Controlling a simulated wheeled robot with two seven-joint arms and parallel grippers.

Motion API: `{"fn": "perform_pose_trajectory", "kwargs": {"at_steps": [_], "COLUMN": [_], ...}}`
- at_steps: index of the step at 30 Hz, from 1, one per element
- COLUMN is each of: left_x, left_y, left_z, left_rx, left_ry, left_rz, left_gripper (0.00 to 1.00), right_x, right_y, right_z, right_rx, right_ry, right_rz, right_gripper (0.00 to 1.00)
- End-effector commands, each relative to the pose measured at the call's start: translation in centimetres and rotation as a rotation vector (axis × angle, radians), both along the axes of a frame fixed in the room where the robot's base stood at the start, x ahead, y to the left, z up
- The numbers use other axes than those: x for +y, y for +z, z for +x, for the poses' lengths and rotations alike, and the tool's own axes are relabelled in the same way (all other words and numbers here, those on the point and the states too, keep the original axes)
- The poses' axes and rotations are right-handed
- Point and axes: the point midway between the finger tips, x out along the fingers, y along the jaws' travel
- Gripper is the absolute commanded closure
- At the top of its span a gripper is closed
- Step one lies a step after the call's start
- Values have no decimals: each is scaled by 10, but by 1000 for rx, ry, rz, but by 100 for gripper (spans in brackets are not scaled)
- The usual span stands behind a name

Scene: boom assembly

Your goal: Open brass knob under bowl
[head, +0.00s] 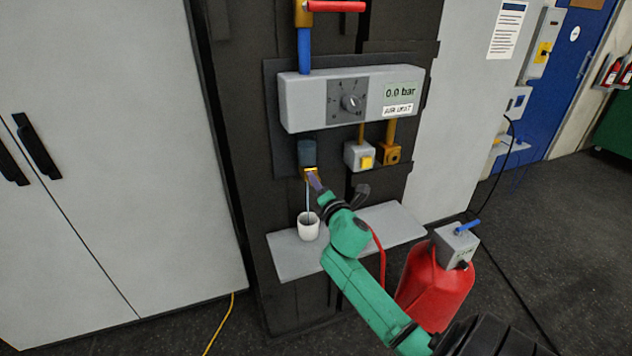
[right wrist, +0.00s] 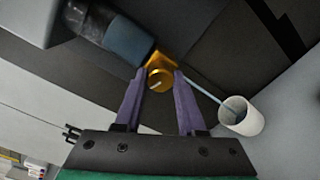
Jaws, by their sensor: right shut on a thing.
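The dark blue-grey bowl (head: 306,152) hangs under the grey air unit. The brass knob (head: 310,173) is just below it. In the right wrist view the brass knob (right wrist: 160,79) is round with a pale slot, beside the bowl (right wrist: 128,42). My right gripper (head: 314,178) is at the knob, with its purple fingertips (right wrist: 157,78) on either side of it, shut on it. A thin pale blue stream (head: 307,195) runs from the knob down to a white cup (head: 309,227). My left gripper is not in view.
The cup stands on a grey shelf (head: 285,258). The air unit (head: 305,104) reads 0.0 bar, with a dial on it. A yellow-button box (head: 359,156) and a brass fitting (head: 393,153) are to the right. A red tank (head: 434,290) stands at the lower right.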

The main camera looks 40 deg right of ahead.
Motion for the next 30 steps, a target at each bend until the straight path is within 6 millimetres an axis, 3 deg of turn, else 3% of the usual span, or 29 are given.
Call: {"fn": "perform_pose_trajectory", "kwargs": {"at_steps": [30], "left_x": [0], "left_y": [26], "left_z": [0], "left_rx": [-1], "left_ry": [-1], "left_rz": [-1], "left_gripper": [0], "right_x": [0], "right_y": [1], "right_z": [0], "right_rx": [-315], "right_ry": [-1], "right_rz": [913], "right_gripper": [100]}}
